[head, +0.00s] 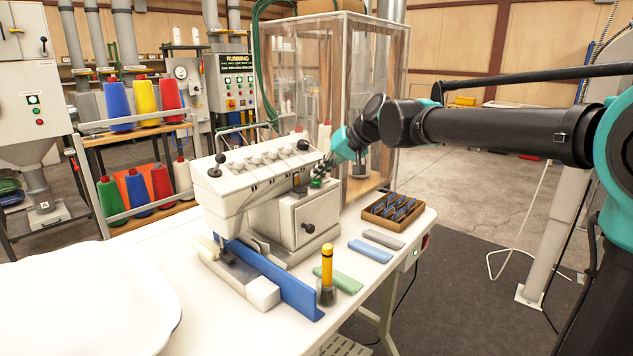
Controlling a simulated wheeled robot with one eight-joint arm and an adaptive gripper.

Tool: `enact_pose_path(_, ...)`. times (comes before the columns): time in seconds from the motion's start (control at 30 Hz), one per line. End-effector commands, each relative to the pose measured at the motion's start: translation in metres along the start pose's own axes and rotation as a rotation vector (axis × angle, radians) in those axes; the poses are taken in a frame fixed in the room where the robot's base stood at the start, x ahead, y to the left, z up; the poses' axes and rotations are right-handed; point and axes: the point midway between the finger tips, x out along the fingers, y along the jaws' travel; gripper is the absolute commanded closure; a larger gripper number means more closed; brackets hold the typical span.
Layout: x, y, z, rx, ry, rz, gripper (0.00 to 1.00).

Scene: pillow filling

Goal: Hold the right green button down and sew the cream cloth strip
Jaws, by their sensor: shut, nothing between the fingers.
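The white sewing machine (258,190) stands on the white table. A green button (316,183) shows on top of its right-hand block. My gripper (320,174) is shut and empty, with its tips pointing down right at this button. The view is too small to tell whether the tips touch it or press it down. A small cream piece (208,246), perhaps the cream cloth strip, lies at the left end of the machine, beside the blue bar (270,277). Much of it is hidden by the machine parts.
Green (338,280), blue (369,251) and grey (383,239) strips lie on the table. A wooden box (396,212) of blue items sits at the right. A white pillow (85,302) fills the lower left.

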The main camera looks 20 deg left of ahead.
Motion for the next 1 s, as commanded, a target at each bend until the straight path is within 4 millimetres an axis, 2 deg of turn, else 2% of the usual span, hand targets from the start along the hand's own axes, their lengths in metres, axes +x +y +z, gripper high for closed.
enact_pose_path(0.2,-0.007,-0.005,-0.005,0.000,0.000,0.000,1.00)
enact_pose_path(0.57,-0.009,-0.006,-0.006,0.000,0.000,0.000,1.00)
enact_pose_path(1.0,-0.035,-0.026,-0.026,0.000,0.000,0.000,1.00)
